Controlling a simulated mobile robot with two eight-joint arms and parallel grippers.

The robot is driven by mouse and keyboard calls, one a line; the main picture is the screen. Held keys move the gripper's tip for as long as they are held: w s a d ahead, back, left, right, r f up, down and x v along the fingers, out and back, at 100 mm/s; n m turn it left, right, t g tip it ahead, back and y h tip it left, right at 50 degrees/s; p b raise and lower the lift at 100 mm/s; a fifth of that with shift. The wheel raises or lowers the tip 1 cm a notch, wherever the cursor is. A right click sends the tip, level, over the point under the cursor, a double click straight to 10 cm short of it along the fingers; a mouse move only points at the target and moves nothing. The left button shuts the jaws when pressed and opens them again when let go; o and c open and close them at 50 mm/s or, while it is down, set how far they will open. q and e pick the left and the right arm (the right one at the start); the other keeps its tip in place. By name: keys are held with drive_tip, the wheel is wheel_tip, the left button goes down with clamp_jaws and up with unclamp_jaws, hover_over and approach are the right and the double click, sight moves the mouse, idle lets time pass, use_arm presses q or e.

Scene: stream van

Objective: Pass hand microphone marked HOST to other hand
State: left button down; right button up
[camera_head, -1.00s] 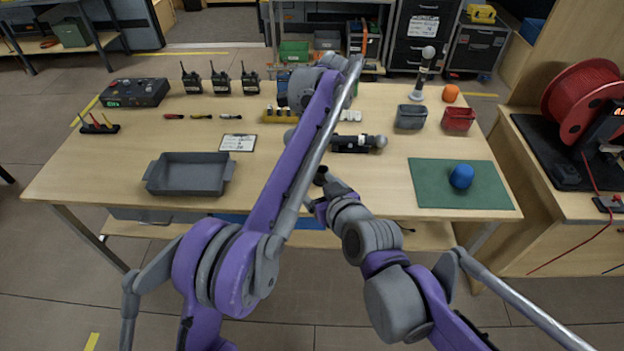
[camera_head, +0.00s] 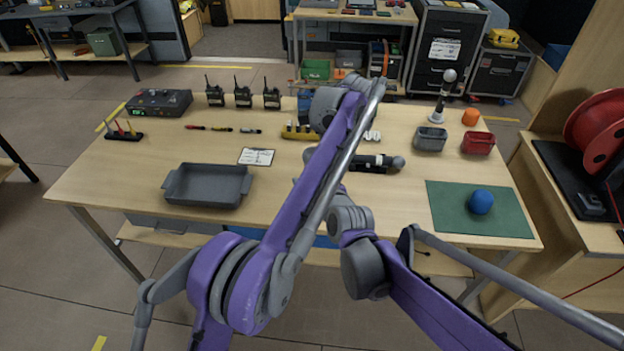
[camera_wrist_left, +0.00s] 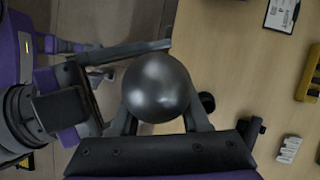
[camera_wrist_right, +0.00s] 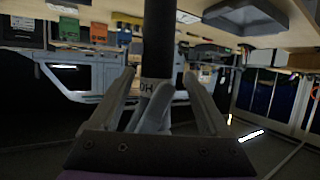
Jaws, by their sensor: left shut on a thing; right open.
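The hand microphone has a dark round head (camera_wrist_left: 157,87) that fills the middle of the left wrist view. My left gripper (camera_wrist_left: 158,122) is shut on it, with a finger on each side. In the right wrist view its black handle (camera_wrist_right: 160,45) stands upright, with a white label partly reading "HO". My right gripper (camera_wrist_right: 158,80) is open, its fingers on either side of the handle at the label. In the head view my left arm hides most of the microphone and both grippers.
A similar black microphone (camera_head: 372,162) lies on the table (camera_head: 120,180). Another microphone (camera_head: 443,97) stands at the back right.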

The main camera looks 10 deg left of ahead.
drive_tip(key=shift+w, duration=0.1)
use_arm(q)
drive_tip(key=shift+d, duration=0.1)
use_arm(e)
drive_tip(key=shift+a, duration=0.1)
clamp_jaws()
use_arm(q)
drive_tip(key=shift+c, duration=1.6)
unclamp_jaws()
